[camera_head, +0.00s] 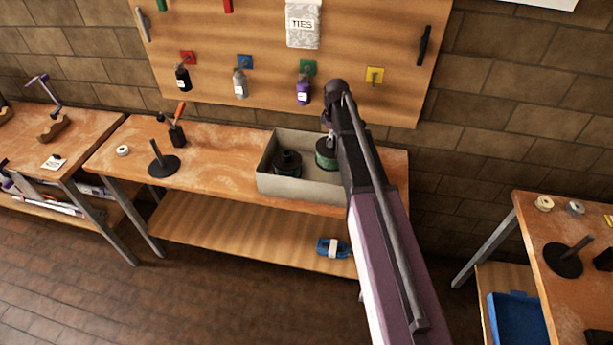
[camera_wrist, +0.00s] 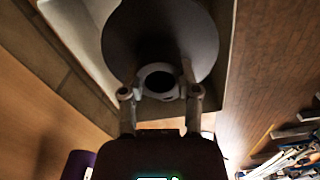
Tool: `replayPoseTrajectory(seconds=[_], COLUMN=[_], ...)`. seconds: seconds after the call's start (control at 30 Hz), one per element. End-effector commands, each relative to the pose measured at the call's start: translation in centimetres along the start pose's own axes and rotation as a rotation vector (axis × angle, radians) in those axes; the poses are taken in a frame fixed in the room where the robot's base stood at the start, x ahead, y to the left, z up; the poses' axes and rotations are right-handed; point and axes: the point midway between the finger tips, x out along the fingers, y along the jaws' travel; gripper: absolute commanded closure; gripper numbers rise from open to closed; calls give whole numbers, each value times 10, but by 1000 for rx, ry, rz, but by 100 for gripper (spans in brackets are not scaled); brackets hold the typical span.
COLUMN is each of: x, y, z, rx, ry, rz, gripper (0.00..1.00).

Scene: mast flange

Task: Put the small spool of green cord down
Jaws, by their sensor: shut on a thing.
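The small spool of green cord (camera_head: 325,155) has dark round ends and shows at the right part of the grey box (camera_head: 290,187) on the middle bench. My gripper (camera_head: 329,135) is above it, shut on its upper hub. In the wrist view, my two fingers (camera_wrist: 160,90) stand on either side of the hub (camera_wrist: 159,78), and the spool's dark round end (camera_wrist: 160,35) spreads beyond them. The spool is within or just above the box; I cannot tell if it touches the floor of the box. My forearm hides the box's right part.
A second dark spool (camera_head: 287,162) stands in the box's left part. A black stand with a peg (camera_head: 162,163), a white roll (camera_head: 123,150) and a screwdriver holder (camera_head: 177,134) are on the bench's left. Bottles hang on the board (camera_head: 270,85) behind. The bench between is clear.

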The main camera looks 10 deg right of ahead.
Motion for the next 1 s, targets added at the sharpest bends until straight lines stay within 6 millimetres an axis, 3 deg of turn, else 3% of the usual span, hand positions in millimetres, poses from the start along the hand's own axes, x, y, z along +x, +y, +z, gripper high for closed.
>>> replayPoseTrajectory(seconds=[0.4, 1.0], x=[24, 31], y=[24, 24], z=[-10, -11], rx=[-184, -207], ry=[0, 0], rz=[0, 0], gripper=[100, 100])
